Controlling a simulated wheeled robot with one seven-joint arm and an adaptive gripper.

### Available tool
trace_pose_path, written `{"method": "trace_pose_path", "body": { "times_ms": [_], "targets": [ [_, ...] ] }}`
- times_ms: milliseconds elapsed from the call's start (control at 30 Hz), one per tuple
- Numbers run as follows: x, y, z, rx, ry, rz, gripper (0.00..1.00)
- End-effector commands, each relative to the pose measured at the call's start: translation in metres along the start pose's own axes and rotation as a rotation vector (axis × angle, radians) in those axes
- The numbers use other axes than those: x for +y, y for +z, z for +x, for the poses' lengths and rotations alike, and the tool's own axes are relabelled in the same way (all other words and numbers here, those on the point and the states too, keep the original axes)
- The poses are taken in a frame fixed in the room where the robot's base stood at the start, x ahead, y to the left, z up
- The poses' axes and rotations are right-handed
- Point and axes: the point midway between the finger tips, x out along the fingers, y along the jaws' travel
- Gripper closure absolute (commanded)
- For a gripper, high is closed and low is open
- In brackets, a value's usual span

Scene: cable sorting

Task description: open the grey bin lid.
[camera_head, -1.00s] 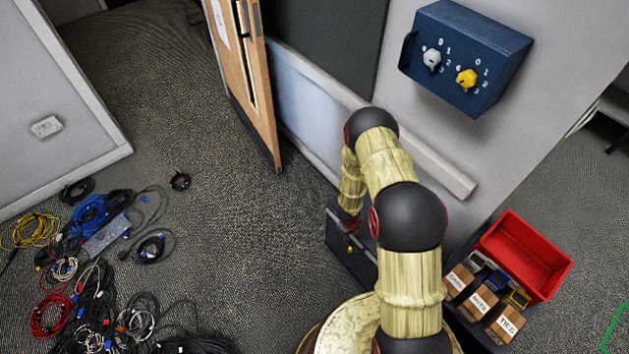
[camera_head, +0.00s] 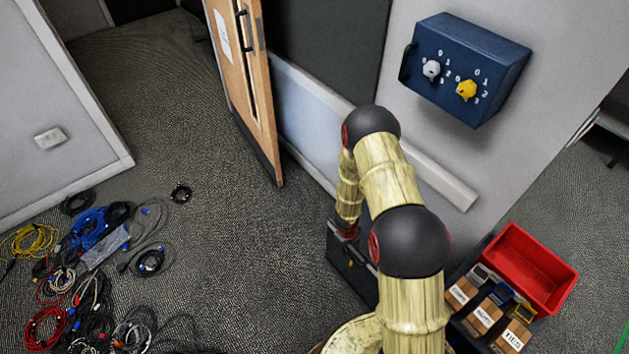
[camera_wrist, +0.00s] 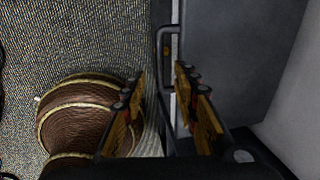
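The grey bin lid (camera_wrist: 232,55) fills the right middle of the wrist view as a flat dark-grey panel. A dark bar handle (camera_wrist: 161,50) stands at its left edge. My gripper (camera_wrist: 160,70) is open, its two fingers apart on either side of the handle's lower part. I cannot tell whether either finger touches the handle. In the head view the dark bin (camera_head: 352,272) is low in the middle, below my arm's end, and the lid looks shut. My arm hides part of the bin and the fingers there.
A blue box with knobs (camera_head: 470,68) hangs on the wall. A wooden door (camera_head: 250,90) is behind the bin.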

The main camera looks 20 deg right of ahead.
Motion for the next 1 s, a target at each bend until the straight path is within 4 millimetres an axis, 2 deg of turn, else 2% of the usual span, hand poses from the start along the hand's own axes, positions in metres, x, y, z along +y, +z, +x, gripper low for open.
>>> {"method": "trace_pose_path", "body": {
  "times_ms": [33,400,1000],
  "targets": [
    [-0.003,0.009,-0.007,-0.019,0.000,-0.022,0.70],
    [-0.009,0.050,-0.057,-0.120,0.011,-0.192,0.70],
    [-0.011,0.102,-0.153,-0.272,-0.001,-0.491,0.70]
  ]
}}
